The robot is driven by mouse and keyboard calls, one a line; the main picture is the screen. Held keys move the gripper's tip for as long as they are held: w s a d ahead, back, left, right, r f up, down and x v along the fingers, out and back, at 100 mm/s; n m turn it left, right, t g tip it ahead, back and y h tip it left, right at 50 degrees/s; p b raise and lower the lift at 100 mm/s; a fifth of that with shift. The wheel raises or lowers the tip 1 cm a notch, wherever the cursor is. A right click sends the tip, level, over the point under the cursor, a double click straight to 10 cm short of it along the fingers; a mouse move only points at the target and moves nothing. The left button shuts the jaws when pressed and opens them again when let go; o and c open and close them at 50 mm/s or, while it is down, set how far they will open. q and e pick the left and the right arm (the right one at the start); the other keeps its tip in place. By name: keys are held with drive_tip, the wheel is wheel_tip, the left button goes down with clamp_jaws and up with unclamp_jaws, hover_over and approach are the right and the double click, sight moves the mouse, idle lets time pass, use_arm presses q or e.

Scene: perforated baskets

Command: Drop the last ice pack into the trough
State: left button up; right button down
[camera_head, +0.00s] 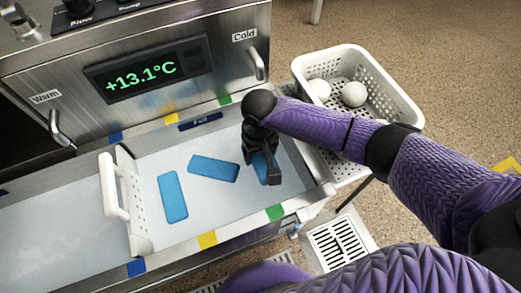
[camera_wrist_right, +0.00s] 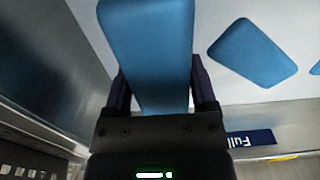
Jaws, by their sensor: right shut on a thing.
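My right gripper (camera_head: 265,165) is shut on a blue ice pack (camera_head: 260,174) at the right end of the metal trough (camera_head: 235,226). In the right wrist view the held ice pack (camera_wrist_right: 150,50) stands out between the two fingers. Whether it touches the trough floor I cannot tell. Two more blue ice packs lie flat in the trough: one (camera_head: 213,168) near the middle and one (camera_head: 172,196) further left. A white perforated divider (camera_head: 131,200) with a handle crosses the trough to their left. My left gripper is not in view.
A white perforated basket (camera_head: 395,95) with white balls (camera_head: 353,94) stands right of the trough, partly behind my right arm. A steel panel behind carries a display (camera_head: 145,70) reading +13.1°C and "Warm" and "Cold" handles. A floor drain grate (camera_head: 338,242) lies at the lower right.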

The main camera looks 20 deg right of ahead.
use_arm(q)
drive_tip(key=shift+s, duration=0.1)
use_arm(e)
drive_tip(key=shift+c, duration=0.8)
unclamp_jaws()
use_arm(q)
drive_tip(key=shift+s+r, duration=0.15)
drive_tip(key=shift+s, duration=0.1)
use_arm(e)
drive_tip(key=shift+o, duration=0.8)
wheel_tip(320, 180, up, 11)
drive_tip(key=p, duration=0.8)
drive_tip(key=shift+s+f, duration=0.1)
drive_tip(key=shift+f, duration=0.3)
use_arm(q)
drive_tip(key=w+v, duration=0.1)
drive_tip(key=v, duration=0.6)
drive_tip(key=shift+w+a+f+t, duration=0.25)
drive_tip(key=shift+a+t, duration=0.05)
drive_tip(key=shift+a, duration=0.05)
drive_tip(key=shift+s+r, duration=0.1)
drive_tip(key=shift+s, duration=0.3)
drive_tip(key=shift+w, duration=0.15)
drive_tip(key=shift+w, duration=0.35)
